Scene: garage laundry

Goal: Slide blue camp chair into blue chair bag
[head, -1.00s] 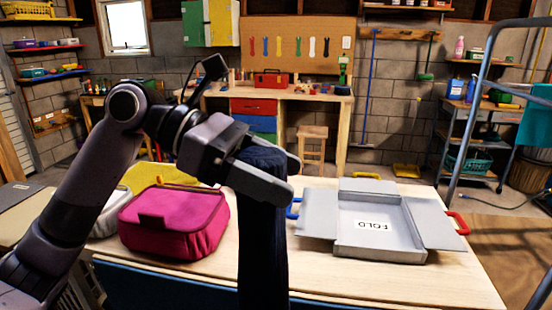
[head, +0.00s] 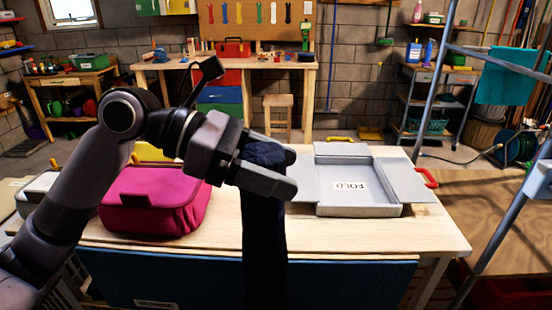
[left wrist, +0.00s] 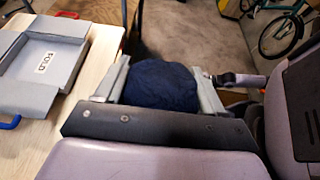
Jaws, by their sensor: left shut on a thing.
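My left gripper (head: 288,170) is shut on the upper end of a long dark blue fabric bundle (head: 264,230), which looks like the folded camp chair. The bundle hangs upright in front of the table's near edge, and its lower end runs out of the head view. In the left wrist view the rounded dark blue top (left wrist: 162,84) sits between the two fingers. I cannot make out a separate blue chair bag in these frames. My right gripper is not in view.
A wooden table (head: 430,228) bears a pink lunch bag (head: 150,205) at left and an open grey box marked FOLD (head: 360,211) at right. A blue panel (head: 345,285) lines its front. A metal frame (head: 425,95) rises at right. A workbench (head: 160,66) stands behind.

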